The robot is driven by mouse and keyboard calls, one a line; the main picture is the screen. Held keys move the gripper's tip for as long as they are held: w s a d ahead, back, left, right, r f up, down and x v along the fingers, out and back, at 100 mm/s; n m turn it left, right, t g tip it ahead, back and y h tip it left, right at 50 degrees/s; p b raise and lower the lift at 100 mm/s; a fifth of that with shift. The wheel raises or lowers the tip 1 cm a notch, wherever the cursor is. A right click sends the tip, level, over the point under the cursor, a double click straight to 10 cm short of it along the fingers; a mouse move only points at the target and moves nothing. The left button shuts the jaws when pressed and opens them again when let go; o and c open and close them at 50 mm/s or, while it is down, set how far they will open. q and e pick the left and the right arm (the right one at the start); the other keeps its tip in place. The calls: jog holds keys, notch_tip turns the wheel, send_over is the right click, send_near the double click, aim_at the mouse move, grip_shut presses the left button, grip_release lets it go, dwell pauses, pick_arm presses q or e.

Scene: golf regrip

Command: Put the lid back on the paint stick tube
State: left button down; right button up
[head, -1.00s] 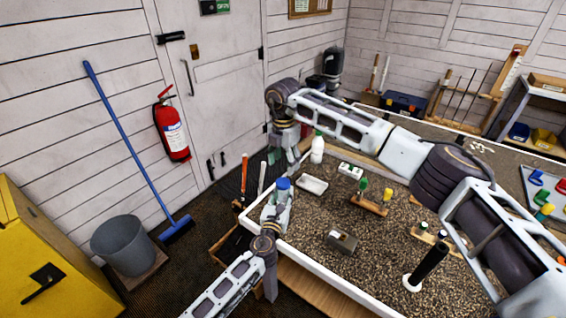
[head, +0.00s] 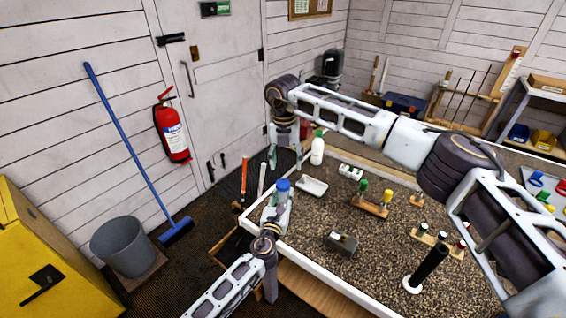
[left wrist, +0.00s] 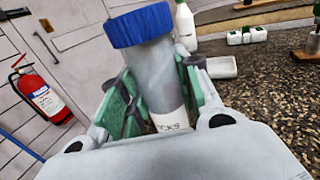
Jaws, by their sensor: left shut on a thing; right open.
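The paint stick tube is a pale grey cylinder (left wrist: 150,75) with a white printed label near its lower end. It stands roughly upright in my left gripper (head: 277,212), whose green-padded fingers are shut on it at the near left corner of the workbench. A ribbed blue lid (head: 283,184) sits on the tube's top; it also shows in the left wrist view (left wrist: 139,24). I cannot tell whether it is fully seated. My right gripper (head: 285,160) is open and empty, pointing down just above and behind the lid in the head view.
A white bottle (head: 317,150) and a white tray (head: 312,187) are on the bench (head: 310,235) near the tube. A grey block (head: 342,243), wooden racks (head: 370,207) and a black upright grip (head: 428,267) stand farther right. Golf clubs (head: 244,180) stand left of the bench.

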aim_at(283, 183)
jog(key=n, duration=0.4)
jog(key=shift+s+a+f, duration=0.15)
jog(key=shift+s+f, duration=0.05)
jog(key=shift+s, duration=0.05)
jog(key=n, duration=0.4)
jog(key=shift+s+a+n, duration=0.15)
jog(key=shift+a+n, duration=0.05)
jog(key=shift+n, duration=0.1)
jog(key=n, duration=0.4)
jog(key=shift+a, duration=0.1)
jog(key=shift+n, duration=1.9)
jog(key=shift+f, duration=0.1)
jog(key=shift+f, duration=3.95)
